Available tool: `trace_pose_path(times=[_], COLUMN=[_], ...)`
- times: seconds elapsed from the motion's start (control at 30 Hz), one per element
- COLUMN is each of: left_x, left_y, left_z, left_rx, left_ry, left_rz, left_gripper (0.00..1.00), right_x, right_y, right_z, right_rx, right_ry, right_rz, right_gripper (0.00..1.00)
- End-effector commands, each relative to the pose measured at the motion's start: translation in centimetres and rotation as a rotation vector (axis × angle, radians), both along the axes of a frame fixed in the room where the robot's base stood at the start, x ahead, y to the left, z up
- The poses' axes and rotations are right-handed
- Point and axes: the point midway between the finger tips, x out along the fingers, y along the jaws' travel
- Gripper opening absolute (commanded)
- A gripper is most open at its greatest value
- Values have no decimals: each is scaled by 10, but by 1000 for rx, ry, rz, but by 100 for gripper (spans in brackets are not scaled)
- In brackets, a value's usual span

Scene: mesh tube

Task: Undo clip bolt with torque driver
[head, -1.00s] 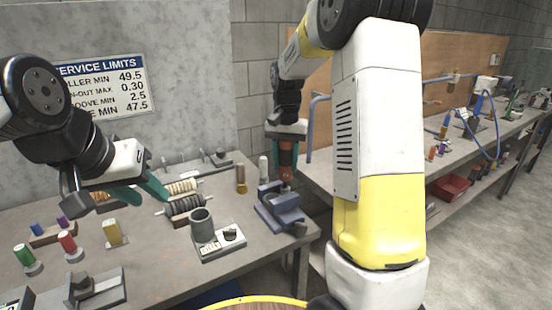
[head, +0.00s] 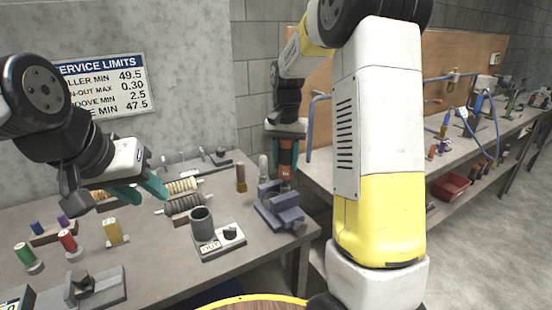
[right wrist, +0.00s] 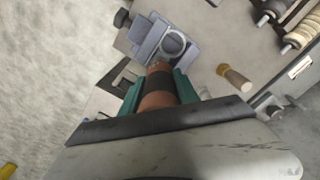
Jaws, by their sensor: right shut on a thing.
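My right gripper (head: 286,137) is shut on an orange-brown torque driver (head: 287,158) with a black band. It holds the driver pointing down over the blue vise-like fixture (head: 281,208) at the bench's right edge. In the right wrist view the driver (right wrist: 158,88) lies between the teal fingers, its far end at the edge of the fixture (right wrist: 150,42), in front of a grey ring. I cannot tell whether the tip touches; the clip bolt is hidden or too small to make out. My left gripper (head: 150,193) is open and empty above the bench's left part.
A grey cup (head: 202,224) on a white-labelled base stands left of the fixture. A wooden-handled tool (head: 241,178) stands behind it. Ribbed rollers (head: 184,205) lie mid-bench, with coloured pegs (head: 68,242) to the left. A second bench with a red bin (head: 452,187) is at right.

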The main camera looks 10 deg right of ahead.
Motion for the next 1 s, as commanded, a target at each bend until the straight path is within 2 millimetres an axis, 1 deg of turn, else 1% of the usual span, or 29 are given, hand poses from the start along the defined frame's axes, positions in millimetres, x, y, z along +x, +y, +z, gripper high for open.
trace_pose_path(times=[0.03, 0.63, 1.0], left_x=[0, 0, 0], left_y=[0, 0, 0], left_z=[0, 0, 0], left_rx=[0, 0, 0], left_ry=[0, 0, 0], left_rz=[0, 0, 0], left_gripper=[36, 36, 36], right_x=[-1, -1, 0], right_y=[0, 0, 0], right_z=[-3, 0, 22], right_rx=[0, 0, 0], right_ry=[4, 8, 2], right_rz=[0, 0, 0], right_gripper=[0, 0, 0])
